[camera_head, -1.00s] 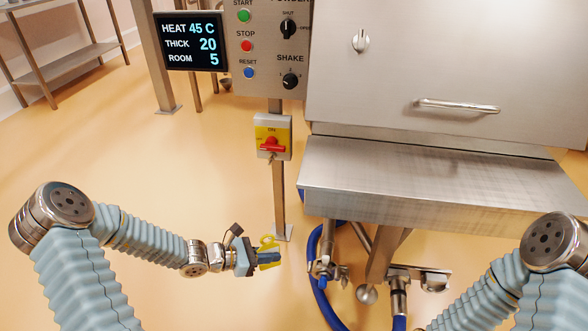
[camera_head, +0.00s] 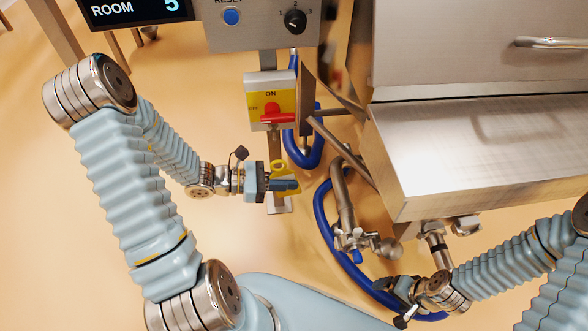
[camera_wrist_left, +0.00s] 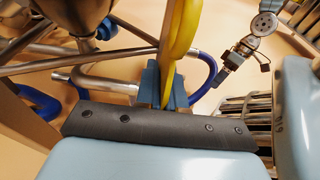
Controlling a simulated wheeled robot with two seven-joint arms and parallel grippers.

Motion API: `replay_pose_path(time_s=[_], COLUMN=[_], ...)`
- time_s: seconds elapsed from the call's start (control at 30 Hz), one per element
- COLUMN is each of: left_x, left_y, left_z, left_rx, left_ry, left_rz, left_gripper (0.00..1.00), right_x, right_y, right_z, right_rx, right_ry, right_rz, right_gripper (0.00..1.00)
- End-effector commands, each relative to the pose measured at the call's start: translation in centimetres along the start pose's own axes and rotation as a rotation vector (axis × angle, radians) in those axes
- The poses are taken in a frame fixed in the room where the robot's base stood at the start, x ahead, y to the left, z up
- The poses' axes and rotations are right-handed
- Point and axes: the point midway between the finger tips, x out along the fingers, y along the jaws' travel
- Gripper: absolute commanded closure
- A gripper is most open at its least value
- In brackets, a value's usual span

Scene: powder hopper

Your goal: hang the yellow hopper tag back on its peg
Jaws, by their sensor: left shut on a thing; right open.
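My left gripper (camera_head: 285,186) is shut on the yellow hopper tag (camera_head: 281,168). The gripper is below the yellow switch box with the red handle, in front of its post. In the left wrist view, the tag (camera_wrist_left: 178,35) stands up edge-on from between the blue fingers (camera_wrist_left: 164,88), and its top is cut off by the frame. My right gripper (camera_head: 394,294) is at the lower right, near the blue hose, open and apart from the tag. I cannot make out the peg in either view.
The yellow switch box (camera_head: 270,100) is on a steel post below the control panel (camera_head: 262,25). The steel hopper housing (camera_head: 480,140) fills the right side. A blue hose (camera_head: 322,205) and pipes hang beneath it.

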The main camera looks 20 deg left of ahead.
Motion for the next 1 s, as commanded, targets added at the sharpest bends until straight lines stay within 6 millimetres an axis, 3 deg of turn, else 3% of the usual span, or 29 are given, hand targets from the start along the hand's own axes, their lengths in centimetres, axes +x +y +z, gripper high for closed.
replay_pose_path(time_s=[0.27, 1.0], left_x=[-0.3, -0.1], left_y=[0.3, 5.4], left_z=[0.1, -0.4], left_rx=[0.001, 0.001], left_ry=[-0.011, -0.011], left_rz=[0.0, 0.0], left_gripper=[1.0, 1.0], right_x=[0.1, 0.5], right_y=[0.1, 0.2], right_z=[0.0, 0.0], right_rx=[0.001, 0.001], right_ry=[0.0, -0.001], right_rz=[0.001, 0.0], right_gripper=[0.08, 0.08])
